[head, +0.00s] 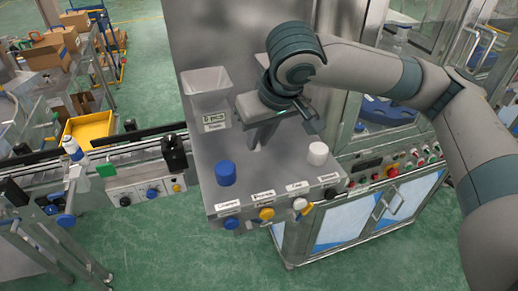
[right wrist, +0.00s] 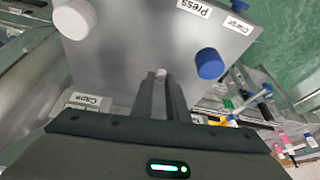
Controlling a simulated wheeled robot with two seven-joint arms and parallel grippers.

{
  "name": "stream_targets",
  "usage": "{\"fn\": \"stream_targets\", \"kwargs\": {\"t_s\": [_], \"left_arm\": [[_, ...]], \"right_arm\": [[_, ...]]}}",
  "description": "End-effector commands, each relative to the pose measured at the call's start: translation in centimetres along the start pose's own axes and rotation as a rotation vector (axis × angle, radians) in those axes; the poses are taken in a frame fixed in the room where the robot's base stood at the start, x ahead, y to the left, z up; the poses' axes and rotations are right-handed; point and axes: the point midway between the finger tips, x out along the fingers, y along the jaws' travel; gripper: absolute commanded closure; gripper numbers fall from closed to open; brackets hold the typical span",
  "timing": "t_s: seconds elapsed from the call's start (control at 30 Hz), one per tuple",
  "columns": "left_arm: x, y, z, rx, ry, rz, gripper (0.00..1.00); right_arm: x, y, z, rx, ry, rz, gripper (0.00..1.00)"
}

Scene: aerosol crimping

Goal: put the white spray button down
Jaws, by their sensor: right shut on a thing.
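My right gripper (head: 258,140) reaches down over the grey metal bench top, fingers pointing down. In the right wrist view its two dark fingers (right wrist: 161,85) are shut on a small white spray button (right wrist: 160,73), which shows at the fingertips. The button is hidden or too small to make out in the head view. It appears held over or close to the bench top (head: 275,180); I cannot tell whether it touches. My left gripper is not in view.
A blue cylinder (head: 225,173) stands left of the gripper and a white cylinder (head: 318,153) stands right of it. A grey hopper (head: 208,95) is behind to the left. Labelled buttons (head: 266,213) line the front edge. Bare bench lies between the cylinders.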

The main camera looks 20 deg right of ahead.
Motion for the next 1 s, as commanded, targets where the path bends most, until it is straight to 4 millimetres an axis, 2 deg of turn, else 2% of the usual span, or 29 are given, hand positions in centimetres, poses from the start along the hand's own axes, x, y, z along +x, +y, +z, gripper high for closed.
{"fn": "stream_targets", "kwargs": {"t_s": [0.33,0.77,0.8,0.83,0.87,1.0], "left_arm": [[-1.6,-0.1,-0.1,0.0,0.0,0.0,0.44],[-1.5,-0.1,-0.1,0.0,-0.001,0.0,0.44],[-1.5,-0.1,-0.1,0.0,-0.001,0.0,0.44],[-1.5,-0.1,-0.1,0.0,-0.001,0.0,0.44],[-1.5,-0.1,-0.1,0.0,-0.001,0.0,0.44],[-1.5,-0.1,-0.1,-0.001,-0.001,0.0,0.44]], "right_arm": [[3.2,0.1,1.4,0.0,-0.002,0.001,1.0],[3.8,0.1,1.6,0.0,-0.002,0.0,1.0],[3.7,0.1,1.6,0.0,-0.001,0.0,0.79],[3.7,0.1,1.6,0.0,-0.001,0.0,0.72],[3.7,0.1,1.6,0.0,-0.001,0.0,0.68],[3.7,0.1,1.6,0.0,-0.001,0.0,0.68]]}}
